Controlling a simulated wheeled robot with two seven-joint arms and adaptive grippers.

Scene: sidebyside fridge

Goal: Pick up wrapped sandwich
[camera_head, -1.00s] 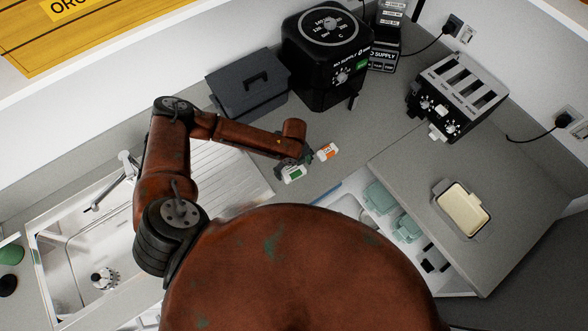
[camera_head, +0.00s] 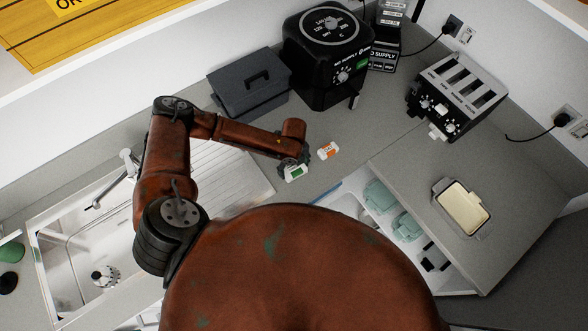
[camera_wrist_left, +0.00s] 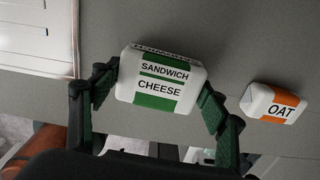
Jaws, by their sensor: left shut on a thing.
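The wrapped sandwich (camera_head: 295,173), a small white package with a green band, is on the grey counter at the drainboard's right end. In the left wrist view the sandwich (camera_wrist_left: 158,78) reads "SANDWICH CHEESE" and faces me. My left gripper (camera_head: 297,166) is shut on it, one finger at each side, as the left wrist view also shows. I cannot tell if the package is clear of the counter. My right gripper is not in view.
A white and orange "OAT" package (camera_head: 328,150) lies just right of the sandwich. A dark box (camera_head: 250,97) and a black fryer (camera_head: 320,75) stand behind. A toaster (camera_head: 450,110) and butter dish (camera_head: 462,208) are to the right. An open drawer (camera_head: 440,250) is in front.

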